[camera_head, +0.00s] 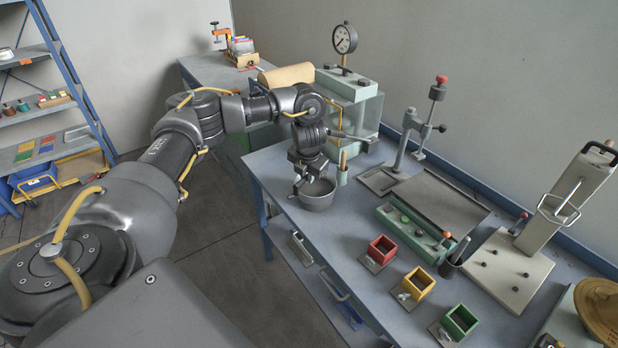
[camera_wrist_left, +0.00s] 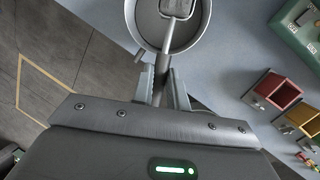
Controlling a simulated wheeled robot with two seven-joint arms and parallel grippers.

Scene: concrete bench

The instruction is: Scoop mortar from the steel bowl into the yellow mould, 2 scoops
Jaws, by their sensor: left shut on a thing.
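The steel bowl (camera_head: 318,201) stands at the near left end of the bench. My left gripper (camera_head: 303,184) is over the bowl's near left side, pointing down. In the left wrist view the gripper (camera_wrist_left: 163,88) is shut on the handle of a metal scoop (camera_wrist_left: 165,52). The scoop's head lies over or inside the bowl (camera_wrist_left: 140,25), cut by the top edge. I cannot tell whether the scoop holds mortar. The yellow mould (camera_head: 417,283) sits on the bench to the right, between a red and a green mould; it also shows in the left wrist view (camera_wrist_left: 304,117). My right gripper is out of view.
The red mould (camera_head: 379,252) lies between bowl and yellow mould; the green mould (camera_head: 459,322) is beyond. A cup with a wooden handle (camera_head: 342,172) stands close behind the bowl. A green tray unit (camera_head: 410,232) lies behind the moulds. The bench front edge runs close by the bowl.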

